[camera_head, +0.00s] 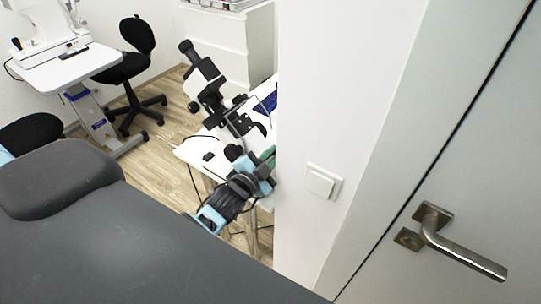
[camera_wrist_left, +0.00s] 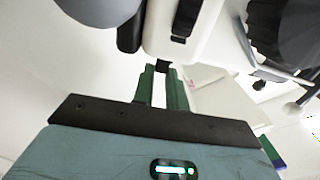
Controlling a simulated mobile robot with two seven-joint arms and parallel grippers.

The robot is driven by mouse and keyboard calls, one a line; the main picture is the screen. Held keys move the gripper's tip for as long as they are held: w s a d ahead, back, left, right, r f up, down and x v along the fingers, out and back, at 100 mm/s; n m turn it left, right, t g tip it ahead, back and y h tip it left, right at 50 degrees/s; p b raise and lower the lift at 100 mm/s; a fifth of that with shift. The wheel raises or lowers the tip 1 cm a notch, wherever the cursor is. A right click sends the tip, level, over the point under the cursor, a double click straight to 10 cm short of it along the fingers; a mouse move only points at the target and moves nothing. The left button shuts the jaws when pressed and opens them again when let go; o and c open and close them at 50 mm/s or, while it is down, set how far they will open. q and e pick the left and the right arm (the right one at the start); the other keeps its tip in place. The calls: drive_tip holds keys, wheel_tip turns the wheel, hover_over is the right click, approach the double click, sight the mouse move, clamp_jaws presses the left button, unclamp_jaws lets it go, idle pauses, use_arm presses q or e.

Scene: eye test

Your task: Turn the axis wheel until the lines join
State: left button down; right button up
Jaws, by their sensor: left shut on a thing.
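A white and black eye instrument (camera_head: 204,78) with a tilted eyepiece tube stands on a white table in the head view. My left gripper (camera_head: 267,154) is low beside it, partly cut off by the white wall. In the left wrist view, the green fingers of my left gripper (camera_wrist_left: 162,72) are shut on a small black part (camera_wrist_left: 163,66) under the white instrument body (camera_wrist_left: 165,30). I cannot tell whether this part is the axis wheel. A dark ribbed knob (camera_wrist_left: 268,28) shows at the upper right, apart from the fingers. The lines are not visible. My right gripper is out of view.
The white table (camera_head: 193,152) has a dark cable at its edge. A white wall with a light switch (camera_head: 323,181) and a door handle (camera_head: 455,248) close off the right. A dark grey padded chair (camera_head: 110,240) fills the lower left. A black stool (camera_head: 122,68) stands behind.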

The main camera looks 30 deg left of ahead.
use_arm(q)
drive_tip(key=c, duration=1.7)
unclamp_jaws()
drive_tip(key=shift+w+d+r, duration=0.15)
drive_tip(key=shift+d+r, duration=0.3)
drive_tip(key=shift+r, duration=0.2)
drive_tip(key=shift+d, duration=0.1)
drive_tip(key=shift+s+a+f+b, duration=0.15)
drive_tip(key=shift+s+b, duration=0.1)
drive_tip(key=shift+s, duration=1.75)
drive_tip(key=shift+s+a+b, duration=0.15)
drive_tip(key=shift+s+b, duration=0.05)
drive_tip(key=shift+s, duration=1.75)
